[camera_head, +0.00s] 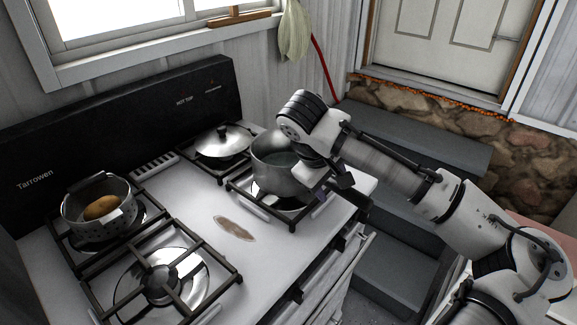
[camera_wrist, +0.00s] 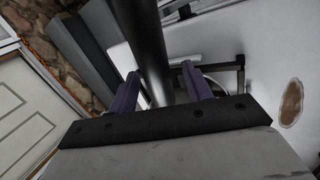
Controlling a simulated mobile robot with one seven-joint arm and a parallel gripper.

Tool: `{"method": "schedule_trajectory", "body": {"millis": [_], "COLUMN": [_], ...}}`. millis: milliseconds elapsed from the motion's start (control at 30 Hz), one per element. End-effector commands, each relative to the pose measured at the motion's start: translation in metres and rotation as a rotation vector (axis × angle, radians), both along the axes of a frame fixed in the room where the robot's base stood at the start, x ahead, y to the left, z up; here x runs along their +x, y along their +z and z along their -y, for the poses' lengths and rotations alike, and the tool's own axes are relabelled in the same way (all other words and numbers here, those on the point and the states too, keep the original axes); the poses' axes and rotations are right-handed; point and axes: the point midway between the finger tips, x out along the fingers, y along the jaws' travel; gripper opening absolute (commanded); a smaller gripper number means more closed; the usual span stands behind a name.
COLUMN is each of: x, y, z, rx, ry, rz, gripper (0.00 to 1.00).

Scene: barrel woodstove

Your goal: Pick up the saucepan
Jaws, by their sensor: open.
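The grey metal saucepan (camera_head: 268,163) stands upright on the front right burner of the stove. Its dark handle (camera_head: 352,198) sticks out to the lower right, partly hidden by my arm. In the wrist view the dark handle (camera_wrist: 152,50) runs down from the top edge between my two purple fingers. My gripper (camera_wrist: 160,90) is open, with a finger on each side of the handle and visible gaps. In the head view my gripper (camera_head: 325,190) is at the saucepan's right side, mostly hidden behind the wrist.
A perforated pot (camera_head: 112,228) with a brown potato-like item (camera_head: 101,207) stands on the rear left burner. A lidded pan (camera_head: 224,140) sits on the rear right burner. The front left burner (camera_head: 162,282) is bare. Grey steps (camera_head: 410,140) lie right of the stove.

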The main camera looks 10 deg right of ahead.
Motion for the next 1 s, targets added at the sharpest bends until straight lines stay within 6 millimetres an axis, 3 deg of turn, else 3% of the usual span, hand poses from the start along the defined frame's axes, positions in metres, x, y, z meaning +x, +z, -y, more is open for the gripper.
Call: {"method": "schedule_trajectory", "body": {"millis": [67, 467, 1000], "x": [-0.0001, -0.0001, -0.0001], "y": [0.0000, 0.0003, 0.0003], "z": [-0.0001, -0.0001, -0.0003], "rx": [0.000, 0.000, 0.000], "ry": [0.000, 0.000, 0.001], "rz": [0.000, 0.000, 0.000], "gripper": [0.49, 0.00, 0.00]}}
